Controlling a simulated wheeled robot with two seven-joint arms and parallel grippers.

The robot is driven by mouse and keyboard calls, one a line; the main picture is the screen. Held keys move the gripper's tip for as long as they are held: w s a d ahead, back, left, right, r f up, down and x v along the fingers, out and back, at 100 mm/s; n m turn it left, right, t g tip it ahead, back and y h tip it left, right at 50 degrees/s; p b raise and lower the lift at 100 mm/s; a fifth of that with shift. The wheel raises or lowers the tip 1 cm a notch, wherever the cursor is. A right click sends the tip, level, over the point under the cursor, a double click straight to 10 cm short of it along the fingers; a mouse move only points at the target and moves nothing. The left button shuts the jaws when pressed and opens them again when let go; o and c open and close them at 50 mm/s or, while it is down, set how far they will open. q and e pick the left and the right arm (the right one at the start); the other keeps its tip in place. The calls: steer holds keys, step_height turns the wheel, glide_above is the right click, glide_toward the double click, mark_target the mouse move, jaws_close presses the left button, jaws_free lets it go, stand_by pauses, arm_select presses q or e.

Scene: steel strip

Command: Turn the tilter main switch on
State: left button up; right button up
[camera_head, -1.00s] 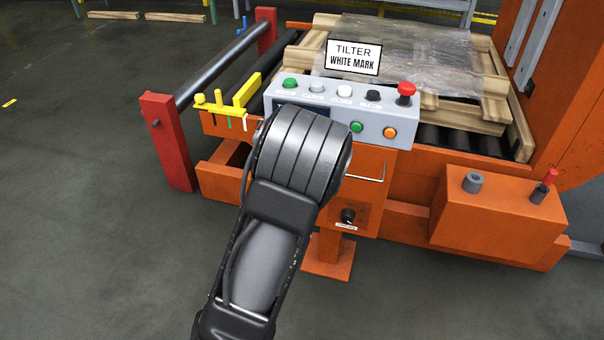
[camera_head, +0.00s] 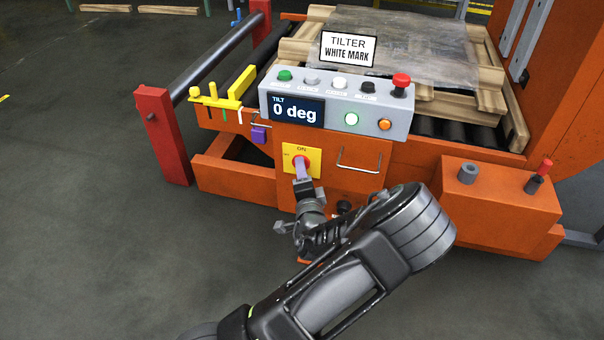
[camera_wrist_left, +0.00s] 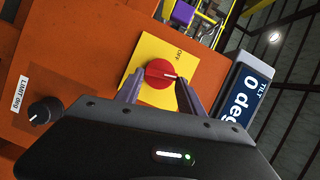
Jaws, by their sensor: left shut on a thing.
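The tilter main switch is a red rotary knob (camera_head: 302,162) on a yellow plate (camera_head: 316,157) below the tilter's control box. In the left wrist view, the knob (camera_wrist_left: 158,74) has a white mark pointing towards the display side, away from the OFF label. In the head view, ON is printed at the plate's top. My left gripper (camera_head: 302,176) is at the knob from below, its fingers (camera_wrist_left: 160,86) on either side, shut on it. The display (camera_head: 297,110) reads "TILT 0 deg", and a pale green lamp (camera_head: 351,119) looks lit.
The grey control box (camera_head: 400,112) carries several buttons and a red mushroom button (camera_head: 401,80). A black knob (camera_wrist_left: 44,110) labelled LIMIT is near my gripper. Open floor (camera_head: 90,250) lies left.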

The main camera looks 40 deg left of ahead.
arm_select(q)
steer(key=shift+f+m+t+y+b, duration=0.3)
steer(key=shift+m+y+b, duration=0.15)
steer(key=shift+m, duration=0.65)
steer(key=o, duration=1.4)
steer(key=shift+c, duration=0.2)
steer(key=p+v, duration=0.1)
steer(key=v, duration=0.7)
steer(key=shift+a, duration=0.1)
